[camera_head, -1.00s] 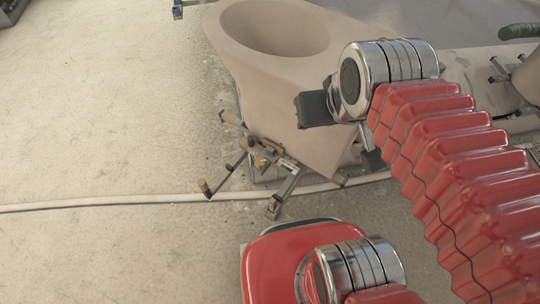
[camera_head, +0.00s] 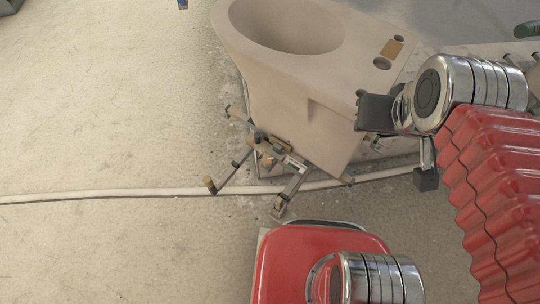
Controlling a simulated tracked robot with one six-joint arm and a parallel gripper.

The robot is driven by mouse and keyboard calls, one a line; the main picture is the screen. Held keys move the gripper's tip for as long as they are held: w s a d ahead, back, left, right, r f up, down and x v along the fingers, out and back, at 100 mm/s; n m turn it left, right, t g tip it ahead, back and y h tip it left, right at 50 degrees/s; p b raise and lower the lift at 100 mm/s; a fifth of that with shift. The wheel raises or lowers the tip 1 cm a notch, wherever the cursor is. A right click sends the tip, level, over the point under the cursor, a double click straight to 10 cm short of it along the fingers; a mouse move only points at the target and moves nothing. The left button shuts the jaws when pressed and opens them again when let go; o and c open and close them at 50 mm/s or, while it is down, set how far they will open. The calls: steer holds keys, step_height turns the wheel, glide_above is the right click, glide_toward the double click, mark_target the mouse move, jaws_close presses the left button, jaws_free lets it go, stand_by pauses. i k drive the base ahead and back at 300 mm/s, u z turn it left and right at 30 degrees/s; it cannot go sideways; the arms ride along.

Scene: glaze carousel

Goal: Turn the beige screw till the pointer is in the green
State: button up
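A small metal fixture with several tan-ended rods stands at the front of the large beige casting, in the middle of the head view. The pointer is too small to make out. A dark block (camera_head: 427,180) hangs under my chrome arm joint, right of the fixture and apart from it. It may be my gripper; no fingers can be told apart.
The beige casting (camera_head: 320,85) with a round hollow fills the upper middle. A pale hose (camera_head: 100,195) runs across the floor beneath.

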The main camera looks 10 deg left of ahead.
mark_target(268, 160)
steer(key=z, duration=0.05)
steer(key=k, duration=1)
steer(key=u, duration=0.55)
steer(key=i, duration=1)
steer(key=u, duration=0.05)
